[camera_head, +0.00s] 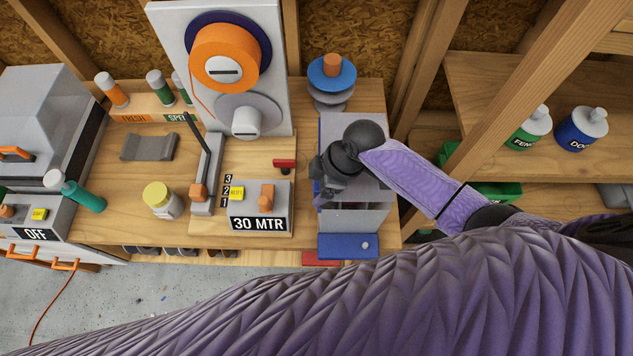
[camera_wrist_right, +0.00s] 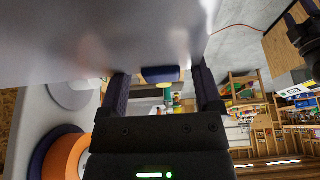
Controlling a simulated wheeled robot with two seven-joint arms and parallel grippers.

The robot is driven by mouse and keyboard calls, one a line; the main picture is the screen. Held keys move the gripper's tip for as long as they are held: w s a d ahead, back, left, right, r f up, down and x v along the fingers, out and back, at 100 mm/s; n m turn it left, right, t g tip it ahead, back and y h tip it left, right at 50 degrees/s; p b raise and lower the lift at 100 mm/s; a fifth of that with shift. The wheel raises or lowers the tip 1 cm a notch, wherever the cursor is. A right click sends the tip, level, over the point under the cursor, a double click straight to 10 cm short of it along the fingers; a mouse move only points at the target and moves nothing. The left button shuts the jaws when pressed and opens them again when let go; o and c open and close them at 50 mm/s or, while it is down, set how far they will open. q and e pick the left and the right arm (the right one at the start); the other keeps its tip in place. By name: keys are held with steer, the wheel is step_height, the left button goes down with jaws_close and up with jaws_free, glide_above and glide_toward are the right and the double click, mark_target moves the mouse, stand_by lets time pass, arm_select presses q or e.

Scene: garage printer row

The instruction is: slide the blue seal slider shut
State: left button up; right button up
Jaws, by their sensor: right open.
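A grey box (camera_head: 351,217) stands at the right end of the workbench. A blue block (camera_wrist_right: 160,75) with a pale edge shows against its grey surface in the right wrist view; it looks like the seal slider. My right gripper (camera_head: 326,178) is at the left side of the box in the head view, and its own dark body hides part of the box there. In the right wrist view my right gripper's fingers (camera_wrist_right: 161,92) are apart, one on each side of the blue block, with gaps between. Whether they touch it cannot be told. My left gripper is not seen.
A blue panel (camera_head: 346,246) with a pale knob sits at the box's front, by a red piece (camera_head: 322,258). To the left are the 30 MTR control box (camera_head: 259,223) and a lever (camera_head: 207,172). A blue-and-grey spool stack (camera_head: 331,78) stands behind.

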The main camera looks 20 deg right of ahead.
steer(key=shift+s+f, duration=0.1)
steer(key=shift+f, duration=0.15)
steer(key=shift+a, duration=0.1)
jaws_close()
stand_by(1.2)
